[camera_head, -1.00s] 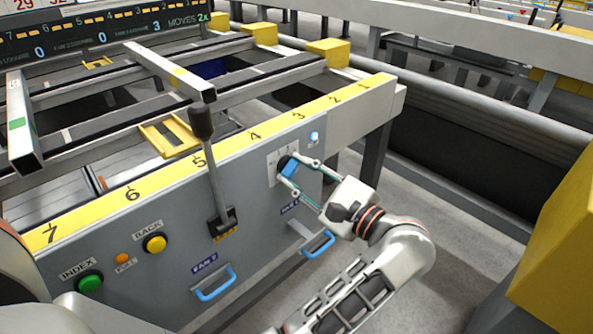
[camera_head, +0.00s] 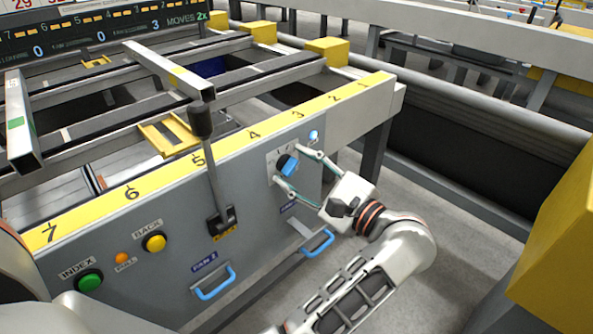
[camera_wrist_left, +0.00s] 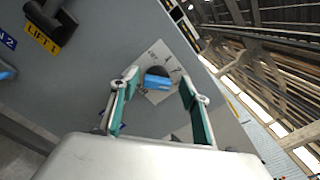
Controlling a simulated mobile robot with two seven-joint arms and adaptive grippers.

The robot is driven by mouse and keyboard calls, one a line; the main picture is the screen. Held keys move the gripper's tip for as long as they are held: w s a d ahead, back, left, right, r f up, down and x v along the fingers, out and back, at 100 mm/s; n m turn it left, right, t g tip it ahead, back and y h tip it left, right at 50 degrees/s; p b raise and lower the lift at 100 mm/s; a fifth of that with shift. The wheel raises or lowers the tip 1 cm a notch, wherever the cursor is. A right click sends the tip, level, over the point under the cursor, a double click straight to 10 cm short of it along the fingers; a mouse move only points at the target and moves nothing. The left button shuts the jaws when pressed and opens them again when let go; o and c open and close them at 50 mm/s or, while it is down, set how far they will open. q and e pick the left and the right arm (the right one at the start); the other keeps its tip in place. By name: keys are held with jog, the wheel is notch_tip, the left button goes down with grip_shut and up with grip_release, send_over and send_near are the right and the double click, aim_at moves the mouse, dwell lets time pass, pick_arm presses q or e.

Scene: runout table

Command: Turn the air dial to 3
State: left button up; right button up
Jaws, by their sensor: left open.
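The air dial (camera_head: 288,166) is a dark round knob with a blue grip bar, set on a pale plate (camera_head: 273,164) in the grey front panel. In the left wrist view the blue bar (camera_wrist_left: 157,82) lies nearly level, and the plate has small marks around it. I cannot read which number it points to. My left gripper (camera_head: 290,163) is open, with one finger on each side of the dial. In the left wrist view there are gaps between the fingers (camera_wrist_left: 159,79) and the bar. My right gripper is not in view.
A black lever (camera_head: 210,165) stands left of the dial. Blue handles (camera_head: 317,243) stick out below it. Green (camera_head: 89,281) and yellow (camera_head: 154,242) buttons are at the lower left. A small light-blue button (camera_head: 313,135) sits just above the upper finger.

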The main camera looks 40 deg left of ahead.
pick_arm(q)
notch_tip(320, 180, up, 9)
jog(key=shift+r, duration=0.2)
dwell(0.6)
